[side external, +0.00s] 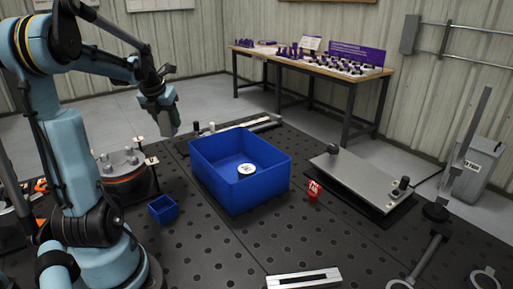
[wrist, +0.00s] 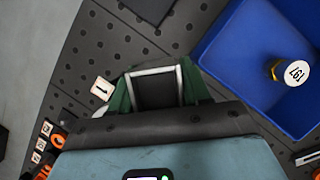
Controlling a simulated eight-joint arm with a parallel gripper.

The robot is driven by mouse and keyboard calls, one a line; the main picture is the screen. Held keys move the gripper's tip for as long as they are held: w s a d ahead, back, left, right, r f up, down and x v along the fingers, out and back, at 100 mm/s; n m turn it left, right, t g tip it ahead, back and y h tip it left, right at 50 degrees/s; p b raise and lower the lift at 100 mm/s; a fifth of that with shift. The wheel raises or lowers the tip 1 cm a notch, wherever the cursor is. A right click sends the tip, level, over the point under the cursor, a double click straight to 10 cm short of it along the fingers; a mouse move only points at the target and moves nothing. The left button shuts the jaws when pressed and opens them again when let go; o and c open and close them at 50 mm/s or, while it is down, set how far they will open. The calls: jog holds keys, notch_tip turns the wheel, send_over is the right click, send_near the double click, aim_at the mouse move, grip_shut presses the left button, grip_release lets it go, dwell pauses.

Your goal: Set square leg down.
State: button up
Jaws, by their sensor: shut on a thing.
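The square leg shows end-on in the wrist view (wrist: 152,72) as a square tube with a pale metal rim and a dark inside. My gripper (wrist: 157,90) is shut on it, with a green finger on either side. In the side external view my gripper (side external: 155,92) is raised above the dark perforated table (side external: 215,240), left of the large blue bin (side external: 240,195). The leg's grey-green body (side external: 166,120) hangs below the gripper there, apart from the table. Its far end is hidden in the wrist view.
The blue bin holds a round piece with a white numbered top (side external: 246,170). A small blue box (side external: 163,209) stands to its left. A grey plate with black knobs (side external: 365,178) and a red tag (side external: 314,190) lie right. A slotted metal bar (side external: 304,279) lies in front.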

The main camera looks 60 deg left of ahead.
jog(key=shift+f, duration=6.55)
jog(key=o, duration=0.9)
jog(key=shift+f, duration=0.1)
jog(key=shift+o, duration=0.2)
